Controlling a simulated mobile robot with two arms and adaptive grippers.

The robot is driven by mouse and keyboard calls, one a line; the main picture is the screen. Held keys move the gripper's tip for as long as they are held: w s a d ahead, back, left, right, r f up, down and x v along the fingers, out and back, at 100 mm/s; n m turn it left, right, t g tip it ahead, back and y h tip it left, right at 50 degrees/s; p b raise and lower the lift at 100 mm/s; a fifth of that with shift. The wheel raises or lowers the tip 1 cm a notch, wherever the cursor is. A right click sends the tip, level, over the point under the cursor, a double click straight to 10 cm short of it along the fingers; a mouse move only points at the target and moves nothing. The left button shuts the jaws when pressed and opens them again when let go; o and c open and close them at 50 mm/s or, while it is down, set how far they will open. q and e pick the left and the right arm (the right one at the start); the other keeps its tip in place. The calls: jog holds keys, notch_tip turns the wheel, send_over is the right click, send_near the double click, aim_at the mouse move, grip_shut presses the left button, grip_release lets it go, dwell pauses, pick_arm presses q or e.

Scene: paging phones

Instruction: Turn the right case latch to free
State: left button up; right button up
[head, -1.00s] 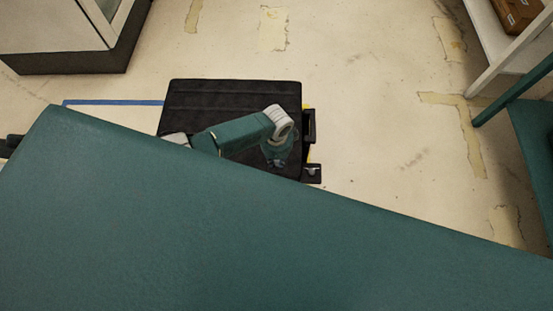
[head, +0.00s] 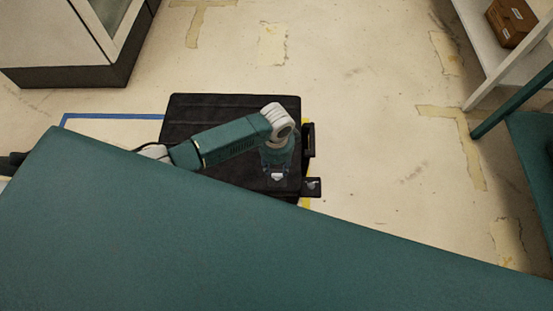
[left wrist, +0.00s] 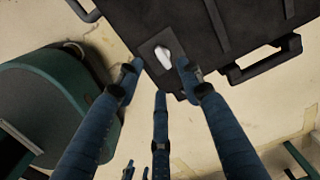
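The black case (head: 215,112) lies flat on the floor in the head view. A small dark latch plate (head: 314,181) with a pale knob sticks out at its right edge. In the left wrist view this latch knob (left wrist: 163,56) is white, on a dark plate (left wrist: 150,48) at the case's edge. My left gripper (head: 278,178) is above the case's right part, just left of the latch in the head view. In the left wrist view its blue fingers (left wrist: 160,84) are spread, with the knob beyond the gap and nothing between them. My right gripper is not seen.
A black handle (head: 309,140) stands out from the case's right side, beside the latch; it also shows in the left wrist view (left wrist: 262,62). My large teal body covers the lower head view. Open floor (head: 385,130) lies to the right, before a white shelf (head: 505,60).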

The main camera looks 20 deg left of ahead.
pick_arm(q)
notch_tip(320, 180, up, 5)
jog(key=shift+f, duration=0.1)
dwell(0.6)
